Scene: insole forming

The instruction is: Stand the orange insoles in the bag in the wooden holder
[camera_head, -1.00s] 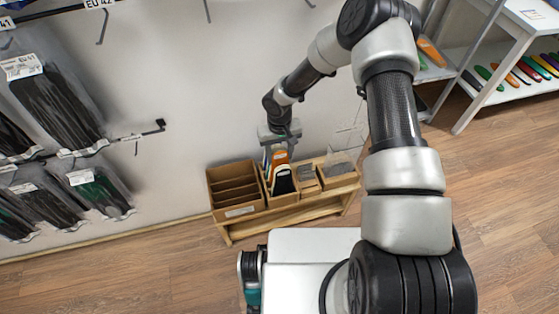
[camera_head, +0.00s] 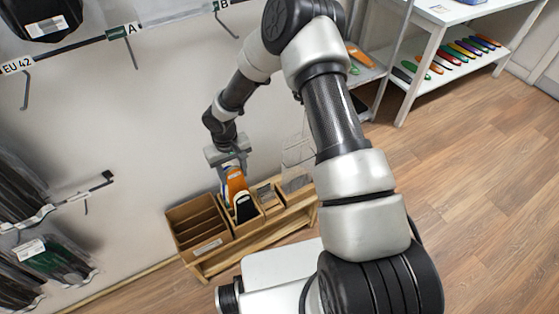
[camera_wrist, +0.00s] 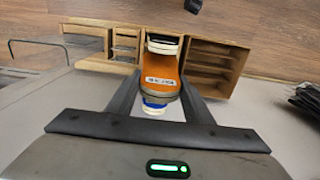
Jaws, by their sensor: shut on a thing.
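The orange insoles (camera_head: 236,183) stand upright in the middle compartment of the wooden holder (camera_head: 212,252), behind a black insole (camera_head: 244,208). My gripper (camera_head: 231,166) points down from above and is shut on the upper end of the orange insoles. In the wrist view, the orange insoles (camera_wrist: 162,66) show a white label and lie between the two dark fingers (camera_wrist: 160,84). A blue piece (camera_wrist: 153,106) shows beside them at the near side. The bag itself is hard to make out. The lower ends of the insoles are hidden inside the holder (camera_wrist: 215,45).
A slatted compartment (camera_head: 193,212) is at the holder's left, and smaller compartments and a clear box (camera_head: 298,155) are at its right. Hooks with bagged black insoles (camera_head: 55,255) hang on the left wall. A white shelf (camera_head: 470,58) with coloured insoles stands at the upper right.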

